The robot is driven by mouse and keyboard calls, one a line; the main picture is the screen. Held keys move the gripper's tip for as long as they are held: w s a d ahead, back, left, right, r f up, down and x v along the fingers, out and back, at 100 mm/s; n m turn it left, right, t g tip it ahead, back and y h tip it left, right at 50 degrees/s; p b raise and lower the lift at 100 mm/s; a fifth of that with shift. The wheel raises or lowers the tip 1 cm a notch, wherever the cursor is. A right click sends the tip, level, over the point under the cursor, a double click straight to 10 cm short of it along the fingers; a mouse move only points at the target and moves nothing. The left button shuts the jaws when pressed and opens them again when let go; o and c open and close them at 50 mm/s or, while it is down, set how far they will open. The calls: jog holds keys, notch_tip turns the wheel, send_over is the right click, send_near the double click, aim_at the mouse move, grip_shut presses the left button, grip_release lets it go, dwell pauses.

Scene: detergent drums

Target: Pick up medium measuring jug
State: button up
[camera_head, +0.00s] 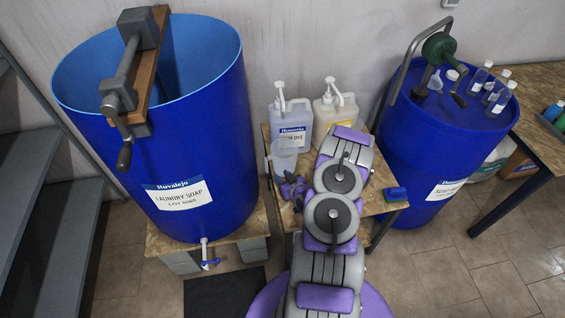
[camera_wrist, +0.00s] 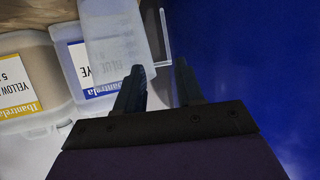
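A clear measuring jug (camera_head: 284,158) stands on the small wooden table, in front of the jerrycan labelled blue dye. It appears upside down in the wrist view (camera_wrist: 112,40), with its handle to the right. My gripper (camera_head: 290,186) is just in front of the jug in the head view, partly hidden by my arm. In the wrist view my gripper (camera_wrist: 159,75) has its two dark fingers apart with nothing held between them. The jug's handle lies ahead, lined up in the picture with the gap. The left finger overlaps the jug's edge; I cannot tell if they touch.
A blue-dye jerrycan (camera_head: 292,122) and a yellow-dye jerrycan (camera_head: 335,117) stand behind the jug on the table (camera_head: 378,206). A tall blue laundry-soap drum (camera_head: 205,130) is close on the left. Another blue drum (camera_head: 425,150) is on the right.

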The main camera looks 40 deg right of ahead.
jog(key=b, duration=0.2)
send_near(266, 165)
jog(key=w+f, duration=0.2)
jog(key=w, duration=0.2)
jog(key=b+x, duration=0.1)
jog(key=x, duration=0.2)
jog(key=d+b+x, duration=0.1)
jog(key=x, duration=0.2)
jog(key=shift+s+d+f, duration=0.1)
jog(key=shift+s, duration=0.05)
jog(key=shift+c, duration=0.4)
